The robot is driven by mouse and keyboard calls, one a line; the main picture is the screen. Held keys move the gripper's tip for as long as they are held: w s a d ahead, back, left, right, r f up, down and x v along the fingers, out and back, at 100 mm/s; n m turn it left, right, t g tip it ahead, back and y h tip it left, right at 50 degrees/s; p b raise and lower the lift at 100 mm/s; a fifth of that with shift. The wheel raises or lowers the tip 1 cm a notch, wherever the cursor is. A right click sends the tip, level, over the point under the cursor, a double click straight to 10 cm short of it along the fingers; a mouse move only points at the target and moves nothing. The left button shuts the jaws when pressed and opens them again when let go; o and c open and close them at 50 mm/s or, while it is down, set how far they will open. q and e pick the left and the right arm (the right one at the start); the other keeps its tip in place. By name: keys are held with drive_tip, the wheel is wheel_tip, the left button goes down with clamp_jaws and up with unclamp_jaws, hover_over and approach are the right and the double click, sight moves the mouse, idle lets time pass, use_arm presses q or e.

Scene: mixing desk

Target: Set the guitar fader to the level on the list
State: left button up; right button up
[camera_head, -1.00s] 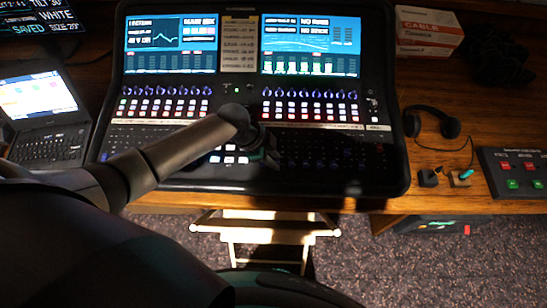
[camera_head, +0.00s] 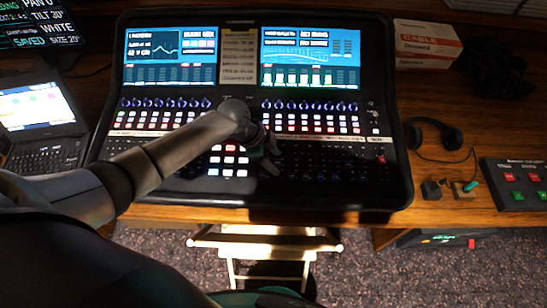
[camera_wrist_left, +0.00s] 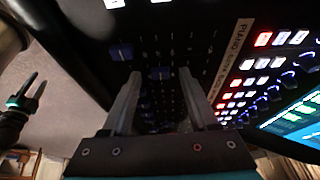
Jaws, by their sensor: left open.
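The mixing desk (camera_head: 395,185) fills the middle of the head view. A pale printed list (camera_head: 238,58) stands between its two screens; its lines are too small to read. My left gripper (camera_head: 268,160) points down over the dark fader area right of the lit centre buttons. In the left wrist view its open fingers (camera_wrist_left: 160,78) stand either side of a blue fader cap (camera_wrist_left: 160,73); contact cannot be told. Another blue cap (camera_wrist_left: 121,52) is beside it. A tape strip (camera_wrist_left: 233,55) carries channel names, hard to read. A dark teal-banded part (camera_wrist_left: 18,108), apparently my right gripper, is at the left edge.
A laptop (camera_head: 40,120) is at the left. Headphones (camera_head: 435,132), a small control box (camera_head: 515,183) and a cable box (camera_head: 427,42) are at the right.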

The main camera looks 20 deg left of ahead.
use_arm(q)
drive_tip(key=p+v, duration=0.1)
drive_tip(key=v, duration=1.4)
idle(0.3)
